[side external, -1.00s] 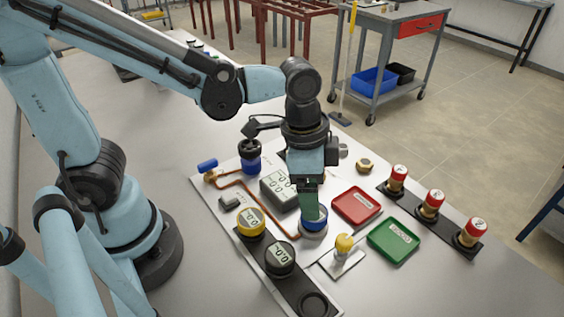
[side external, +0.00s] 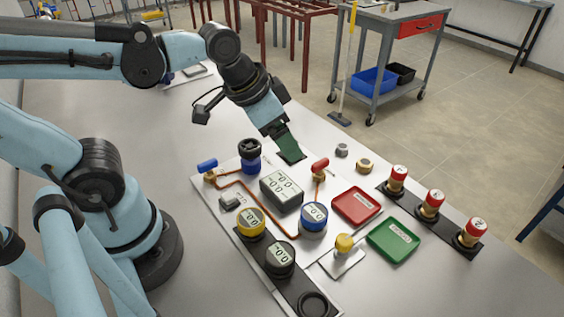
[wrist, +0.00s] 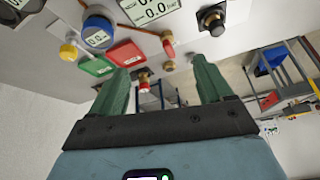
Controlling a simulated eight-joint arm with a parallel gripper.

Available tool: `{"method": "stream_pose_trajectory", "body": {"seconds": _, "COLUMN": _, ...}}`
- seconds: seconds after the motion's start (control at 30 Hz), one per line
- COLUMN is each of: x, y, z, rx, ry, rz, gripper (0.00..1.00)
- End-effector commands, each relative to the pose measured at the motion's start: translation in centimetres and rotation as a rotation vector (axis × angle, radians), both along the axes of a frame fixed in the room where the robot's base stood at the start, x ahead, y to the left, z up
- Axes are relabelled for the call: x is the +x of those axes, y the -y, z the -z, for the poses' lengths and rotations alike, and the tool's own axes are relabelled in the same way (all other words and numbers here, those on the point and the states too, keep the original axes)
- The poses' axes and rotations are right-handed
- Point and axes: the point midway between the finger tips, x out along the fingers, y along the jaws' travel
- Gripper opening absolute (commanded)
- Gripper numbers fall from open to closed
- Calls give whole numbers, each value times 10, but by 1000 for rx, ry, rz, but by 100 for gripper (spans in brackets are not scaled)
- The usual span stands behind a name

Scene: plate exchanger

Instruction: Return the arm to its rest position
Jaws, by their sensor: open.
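My gripper (side external: 291,156) hangs tilted above the back part of the white table, past the grey two-line display box (side external: 282,190) and apart from the fixtures. In the wrist view my gripper (wrist: 165,80) shows two green fingers spread wide with nothing between them. The blue gauge (side external: 314,215) stands upright on the panel, in front of the display box; it also shows in the wrist view (wrist: 98,33). My blue arm reaches in from the left, its forearm raised and nearly level.
A yellow gauge (side external: 251,221) and a black gauge (side external: 280,258) sit on a dark rail. A red tray (side external: 355,206), a green tray (side external: 393,239) and a yellow knob (side external: 344,243) are at right. Red-capped posts (side external: 432,204) line the right edge.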

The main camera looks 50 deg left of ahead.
Motion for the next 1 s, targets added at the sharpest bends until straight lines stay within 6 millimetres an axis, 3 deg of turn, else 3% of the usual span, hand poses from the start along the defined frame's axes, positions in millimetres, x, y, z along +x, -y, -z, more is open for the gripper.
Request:
{"method": "stream_pose_trajectory", "body": {"seconds": 0.1, "x": -2, "y": -26, "z": 3, "rx": -34, "ry": 89, "rz": -148, "gripper": 79}}
{"method": "stream_pose_trajectory", "body": {"seconds": 0.23, "x": -3, "y": -38, "z": 4, "rx": -55, "ry": 142, "rz": -225, "gripper": 79}}
{"method": "stream_pose_trajectory", "body": {"seconds": 1.0, "x": -2, "y": -39, "z": 4, "rx": -57, "ry": 150, "rz": -233, "gripper": 79}}
